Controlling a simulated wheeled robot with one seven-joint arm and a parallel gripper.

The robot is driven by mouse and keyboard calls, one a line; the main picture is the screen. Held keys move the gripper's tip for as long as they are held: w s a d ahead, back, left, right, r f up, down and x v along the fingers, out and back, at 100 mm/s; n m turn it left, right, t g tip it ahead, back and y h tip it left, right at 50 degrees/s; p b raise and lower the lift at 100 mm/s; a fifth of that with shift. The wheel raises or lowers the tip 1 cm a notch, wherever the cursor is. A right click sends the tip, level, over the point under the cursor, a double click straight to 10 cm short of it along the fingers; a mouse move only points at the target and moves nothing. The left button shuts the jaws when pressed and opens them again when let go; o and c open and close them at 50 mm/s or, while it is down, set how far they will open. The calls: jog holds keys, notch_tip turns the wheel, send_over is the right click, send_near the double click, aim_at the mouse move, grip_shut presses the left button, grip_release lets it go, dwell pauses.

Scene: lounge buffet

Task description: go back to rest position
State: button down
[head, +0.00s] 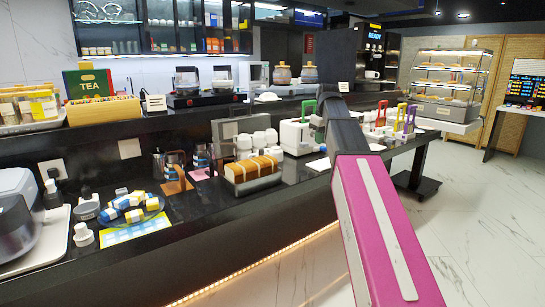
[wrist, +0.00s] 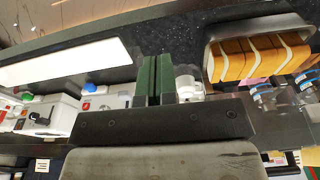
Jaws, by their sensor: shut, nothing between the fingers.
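My gripper (wrist: 159,80) shows in the wrist view as two dark green fingers pressed together, with nothing between them. In the head view my magenta arm reaches from the lower right up over the counter's front edge, ending in a dark wrist part. The fingers are not clear there. The bread loaf (head: 255,169) sits in a tray on the counter, left of my arm. In the wrist view the sliced bread (wrist: 258,58) is right of the fingers and apart from them. A white mug (wrist: 187,84) shows just behind the fingers.
The long dark counter (head: 215,218) runs across the view. White cups (head: 258,142) stand behind the bread. A blue plate (head: 132,213) with small packets is at left. A pastry case (head: 449,76) stands at right. The pale floor (head: 485,215) right of my arm is clear.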

jog(key=s+f+m, duration=0.2)
jog(key=s+f, duration=0.5)
jog(key=f, duration=0.7)
jog(key=s+f+m, duration=0.2)
jog(key=s+f, duration=0.5)
jog(key=f, duration=0.8)
jog(key=s+f+m+g+h, duration=0.1)
jog(key=s+f+m, duration=0.2)
jog(key=s+f, duration=0.4)
notch_tip(320, 180, down, 8)
jog(key=shift+s+d+f, duration=0.2)
jog(key=shift+s+d, duration=0.05)
jog(key=shift+s, duration=0.15)
dwell(3.6)
